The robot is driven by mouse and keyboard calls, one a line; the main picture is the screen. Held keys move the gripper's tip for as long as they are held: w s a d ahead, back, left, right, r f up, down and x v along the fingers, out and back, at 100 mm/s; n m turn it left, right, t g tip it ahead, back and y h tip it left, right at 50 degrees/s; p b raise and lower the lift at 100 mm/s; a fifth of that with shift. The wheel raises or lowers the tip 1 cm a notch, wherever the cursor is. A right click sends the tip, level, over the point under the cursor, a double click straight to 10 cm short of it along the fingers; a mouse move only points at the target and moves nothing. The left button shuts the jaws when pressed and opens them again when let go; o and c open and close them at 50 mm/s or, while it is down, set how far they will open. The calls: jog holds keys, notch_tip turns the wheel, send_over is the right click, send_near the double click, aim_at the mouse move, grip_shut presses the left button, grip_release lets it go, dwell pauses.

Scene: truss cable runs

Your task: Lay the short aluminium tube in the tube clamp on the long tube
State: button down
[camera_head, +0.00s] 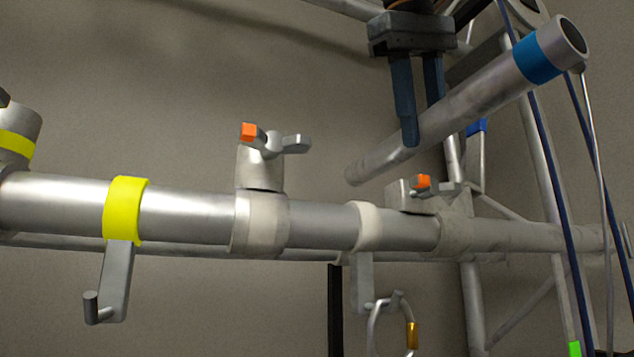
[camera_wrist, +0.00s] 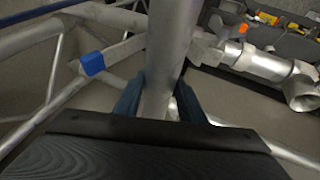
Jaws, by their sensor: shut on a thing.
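The short aluminium tube (camera_head: 480,103) has a blue band near its open upper right end. My gripper (camera_head: 420,120) points down with its two dark blue fingers shut on the tube. The tube is held tilted in the head view, its lower left end nearest the long tube. The held tube also shows between the fingers in the wrist view (camera_wrist: 163,75). The long tube (camera_head: 325,222) runs across the head view. One clamp with an orange-tipped wing handle (camera_head: 262,165) sits on its middle. A second such clamp (camera_head: 425,195) sits further right, below the held tube. I cannot tell whether tube and clamp touch.
A yellow-banded hook (camera_head: 118,275) hangs from the long tube at left, and a white-banded hook (camera_head: 362,280) holds a ring with a gold sleeve (camera_head: 411,335). Dark blue cables (camera_head: 548,160) and truss members (camera_head: 468,290) stand at right. The wrist view shows a blue-wrapped bar (camera_wrist: 92,64).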

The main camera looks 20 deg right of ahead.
aim_at(377, 168)
jog(key=shift+w+a+f+p, duration=0.2)
jog(key=shift+w+p, duration=0.15)
jog(key=shift+w, duration=0.2)
jog(key=shift+w+a+f+p, duration=0.15)
jog(key=shift+w+p, duration=0.15)
jog(key=shift+w, duration=0.25)
jog(key=shift+w+a+f, duration=0.1)
jog(key=shift+w+f, duration=0.35)
jog(key=shift+w, duration=1.2)
jog(key=shift+w+d+f, duration=0.1)
jog(key=shift+w+f, duration=0.4)
jog(key=shift+w, duration=1.1)
jog(key=shift+w+a+f, duration=0.1)
jog(key=shift+w+f, duration=0.35)
jog(key=shift+w, duration=1.2)
jog(key=shift+s+f+b, duration=0.1)
jog(key=shift+f+b, duration=1.75)
jog(key=shift+f, duration=0.45)
jog(key=c, duration=1.1)
grip_release()
jog(key=shift+v, duration=3.9)
